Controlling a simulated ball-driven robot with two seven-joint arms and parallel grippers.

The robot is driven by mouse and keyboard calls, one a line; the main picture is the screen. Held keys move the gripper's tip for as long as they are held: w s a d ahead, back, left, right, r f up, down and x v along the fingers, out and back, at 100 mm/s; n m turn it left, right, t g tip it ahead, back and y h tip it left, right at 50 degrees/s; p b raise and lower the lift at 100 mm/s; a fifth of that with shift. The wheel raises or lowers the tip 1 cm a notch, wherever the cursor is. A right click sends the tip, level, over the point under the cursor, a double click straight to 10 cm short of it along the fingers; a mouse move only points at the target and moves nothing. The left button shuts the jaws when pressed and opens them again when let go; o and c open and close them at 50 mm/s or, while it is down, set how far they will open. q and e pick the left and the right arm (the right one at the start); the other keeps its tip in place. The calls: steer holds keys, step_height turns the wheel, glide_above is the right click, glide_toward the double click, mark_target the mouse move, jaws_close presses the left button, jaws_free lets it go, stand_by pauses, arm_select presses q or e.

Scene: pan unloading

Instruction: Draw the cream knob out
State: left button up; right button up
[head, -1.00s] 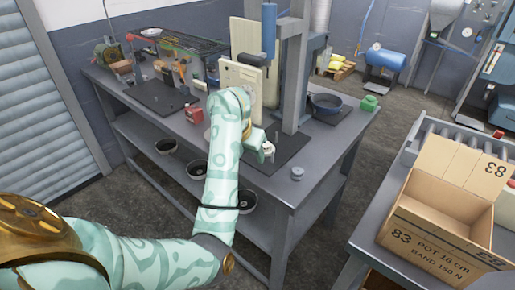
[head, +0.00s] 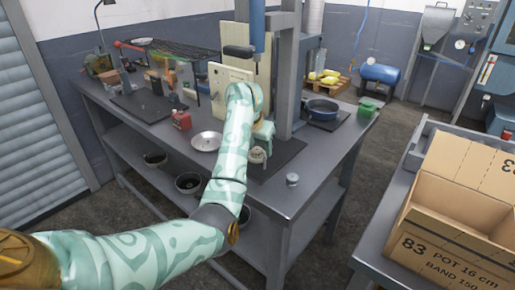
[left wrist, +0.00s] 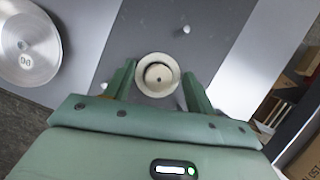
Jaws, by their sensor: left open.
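My right gripper is not in view.
A silver disc (head: 206,141) lies left of my gripper on the bench (head: 320,165). A small grey knob (head: 292,179) stands at the front edge. A cardboard box (head: 430,240) is at the right.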

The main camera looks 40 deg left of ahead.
mark_target(257, 150)
arm_select(q)
steer(key=c, duration=1.1)
steer(key=shift+r, duration=0.1)
steer(key=shift+c, duration=0.2)
steer(key=shift+r+p, duration=0.65)
steer(key=shift+r+p, duration=0.9)
steer(key=shift+r, duration=0.35)
